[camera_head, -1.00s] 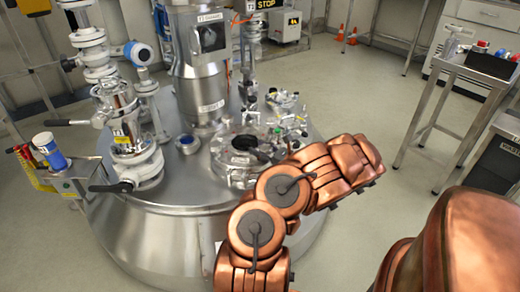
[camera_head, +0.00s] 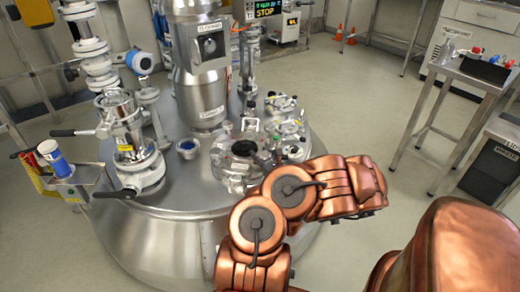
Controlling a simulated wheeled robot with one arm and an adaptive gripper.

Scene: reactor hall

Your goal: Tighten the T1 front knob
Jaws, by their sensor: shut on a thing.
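The steel reactor vessel (camera_head: 150,245) stands in the middle, with a round hatch (camera_head: 228,178) on its lid. Clamps and small knobs ring the hatch, too small to tell which is the T1 front knob. A second cluster of fittings (camera_head: 281,104) sits behind it. My copper arm (camera_head: 345,190) reaches in from the lower right and crosses in front of the hatch's right side, hiding part of the lid. My gripper does not show; it is hidden by the arm or outside the picture, so what it holds cannot be seen.
A tall steel column (camera_head: 200,85) rises from the lid behind the hatch. Valve piping (camera_head: 125,130) and a side shelf with a blue-and-white container (camera_head: 54,158) stand at left. A steel table (camera_head: 475,72) stands at right. Floor between vessel and table is clear.

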